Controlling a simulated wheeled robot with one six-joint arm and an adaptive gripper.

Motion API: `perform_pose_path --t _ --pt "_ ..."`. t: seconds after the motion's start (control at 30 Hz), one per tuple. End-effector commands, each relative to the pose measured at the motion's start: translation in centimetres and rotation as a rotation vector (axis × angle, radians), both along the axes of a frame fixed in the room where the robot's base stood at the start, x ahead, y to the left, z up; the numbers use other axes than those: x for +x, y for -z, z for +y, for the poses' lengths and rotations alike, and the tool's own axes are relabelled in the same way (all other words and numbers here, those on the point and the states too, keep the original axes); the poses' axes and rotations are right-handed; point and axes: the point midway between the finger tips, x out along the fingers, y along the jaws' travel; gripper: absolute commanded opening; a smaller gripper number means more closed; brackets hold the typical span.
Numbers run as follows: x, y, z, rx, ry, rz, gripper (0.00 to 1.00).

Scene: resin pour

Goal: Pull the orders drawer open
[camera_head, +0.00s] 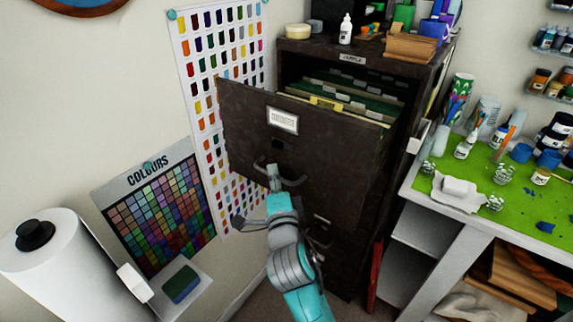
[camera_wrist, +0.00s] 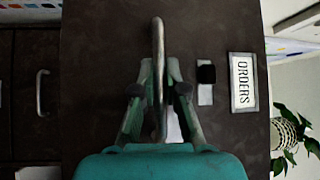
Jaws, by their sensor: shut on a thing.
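The orders drawer (camera_head: 245,115) is the top drawer of a dark metal filing cabinet and stands well out from it. Hanging green files (camera_head: 345,110) show inside. Its front has a white label reading ORDERS (camera_wrist: 243,81), which also shows in the head view (camera_head: 283,120). A curved metal handle (camera_head: 293,182) sits below the label; in the wrist view the handle (camera_wrist: 158,40) runs between my fingers. My gripper (camera_head: 273,180) is shut on this handle, and in the wrist view my gripper (camera_wrist: 159,85) has a finger on each side of it.
A green-topped worktable (camera_head: 480,180) with paints and brushes stands at the right. A white paper roll (camera_head: 65,265) stands at the lower left. Lower drawers (camera_head: 335,265) are shut. Bottles and boxes sit on the cabinet top.

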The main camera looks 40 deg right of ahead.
Motion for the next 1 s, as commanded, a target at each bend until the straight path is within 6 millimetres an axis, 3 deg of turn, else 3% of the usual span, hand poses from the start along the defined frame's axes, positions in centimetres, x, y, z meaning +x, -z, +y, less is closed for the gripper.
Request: perform_pose_path --t 0.23,0.63,0.7,0.77,1.0 --pt "-0.6 0.1 1.8 0.002 -0.002 0.002 0.0" --pt "-0.7 0.1 1.9 0.001 -0.001 0.002 0.0" --pt "-0.7 0.1 1.9 0.001 -0.001 0.002 0.24" --pt "-0.7 0.1 1.9 0.001 -0.001 0.002 0.37" --pt "-0.7 0.0 1.9 0.0 0.0 0.001 0.37"
